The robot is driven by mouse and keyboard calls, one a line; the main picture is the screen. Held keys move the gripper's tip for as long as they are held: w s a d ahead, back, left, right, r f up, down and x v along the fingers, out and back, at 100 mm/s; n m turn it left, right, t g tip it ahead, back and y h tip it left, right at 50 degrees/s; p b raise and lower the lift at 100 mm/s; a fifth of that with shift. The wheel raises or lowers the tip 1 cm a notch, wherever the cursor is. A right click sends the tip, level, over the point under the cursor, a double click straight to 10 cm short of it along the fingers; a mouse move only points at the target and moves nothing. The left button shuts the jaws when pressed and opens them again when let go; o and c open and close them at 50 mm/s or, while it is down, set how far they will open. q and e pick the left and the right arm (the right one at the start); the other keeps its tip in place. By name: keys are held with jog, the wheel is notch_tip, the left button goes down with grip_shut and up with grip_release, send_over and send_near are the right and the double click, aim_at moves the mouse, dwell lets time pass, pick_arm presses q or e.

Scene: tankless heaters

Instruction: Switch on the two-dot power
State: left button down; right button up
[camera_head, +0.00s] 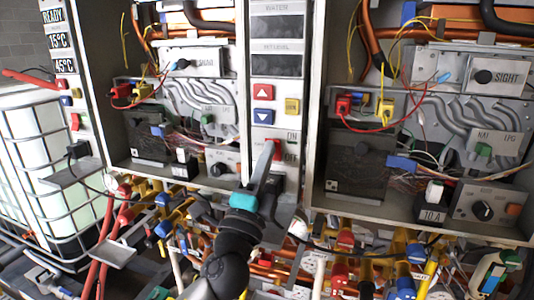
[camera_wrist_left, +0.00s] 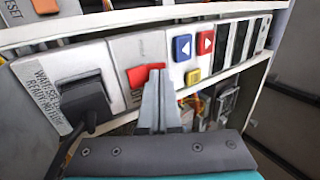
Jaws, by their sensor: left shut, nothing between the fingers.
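A red rocker switch (camera_head: 275,149) sits on the narrow centre panel, with ON printed above and OFF below. In the left wrist view the same red switch (camera_wrist_left: 138,76) is on a light plate. My left gripper (camera_head: 268,146) comes up from below, shut and empty, with its tips at the switch and covering part of it. In the left wrist view the shut fingertips (camera_wrist_left: 154,74) overlap the switch's edge; whether they touch or press it I cannot tell. No dot marking is readable. My right gripper is not in view.
Red up (camera_head: 263,92) and blue down (camera_head: 263,117) buttons and a yellow button (camera_head: 292,106) are above the switch. A black plug (camera_wrist_left: 84,101) sits beside it in the wrist view. Another red switch (camera_head: 75,122) is on the left column. Pipes and valves crowd below.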

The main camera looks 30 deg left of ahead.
pick_arm(q)
jog(key=shift+s+d, duration=0.1)
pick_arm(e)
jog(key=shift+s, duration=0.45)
pick_arm(q)
jog(key=shift+w+r, duration=0.25)
jog(key=shift+r, duration=0.05)
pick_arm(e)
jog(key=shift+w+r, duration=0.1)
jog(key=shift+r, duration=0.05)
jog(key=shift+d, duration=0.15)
